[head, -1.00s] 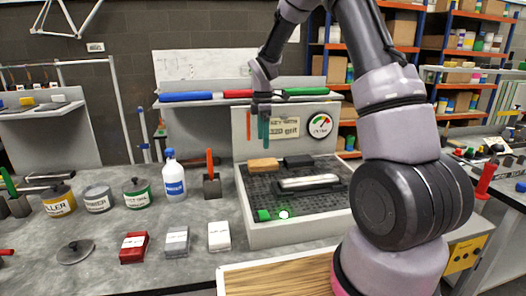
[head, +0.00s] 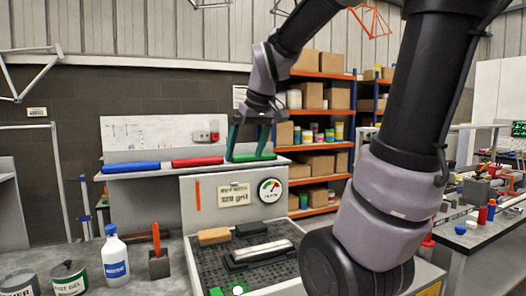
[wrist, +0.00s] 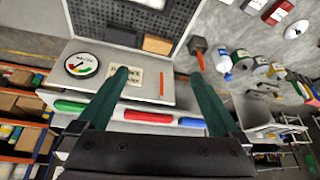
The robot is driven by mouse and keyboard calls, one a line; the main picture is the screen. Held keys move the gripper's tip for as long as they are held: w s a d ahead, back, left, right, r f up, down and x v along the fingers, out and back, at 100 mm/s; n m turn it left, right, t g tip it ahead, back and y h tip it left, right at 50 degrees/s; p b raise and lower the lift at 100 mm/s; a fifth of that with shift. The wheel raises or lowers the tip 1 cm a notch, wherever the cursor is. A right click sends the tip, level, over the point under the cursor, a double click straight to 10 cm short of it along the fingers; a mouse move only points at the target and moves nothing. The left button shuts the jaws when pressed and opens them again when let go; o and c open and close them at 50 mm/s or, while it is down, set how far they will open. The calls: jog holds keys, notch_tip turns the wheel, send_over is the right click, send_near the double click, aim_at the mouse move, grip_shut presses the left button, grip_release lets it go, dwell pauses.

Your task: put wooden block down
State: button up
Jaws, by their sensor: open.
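The tan wooden block (head: 214,236) lies on the dark perforated bed of the grey booth tray (head: 186,262), near its back left, beside a black block (head: 250,229). It also shows in the wrist view (wrist: 157,44). My gripper (head: 249,150) is open and empty, with its green fingers spread apart. It is well above the tray, in front of the shelf in the head view, and not touching the block. In the wrist view my gripper (wrist: 160,62) has nothing between its fingers.
Blue (head: 131,168), red (head: 197,162) and green (head: 252,158) rolls lie on the shelf behind the tray. A dial gauge (head: 270,190) is on the back panel. A white bottle (head: 115,258) and an orange-handled tool (head: 157,250) stand left of the tray. A white-topped dark tool (head: 262,254) lies in it.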

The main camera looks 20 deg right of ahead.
jog(key=s+r+m+t, duration=0.1)
jog(key=s+m+t, duration=0.1)
jog(key=s+m, duration=0.4)
jog(key=s, duration=0.3)
jog(key=shift+s+d+m+y, duration=0.3)
jog(key=shift+s+d+m, duration=0.05)
jog(key=shift+d+m, duration=0.05)
dwell(0.6)
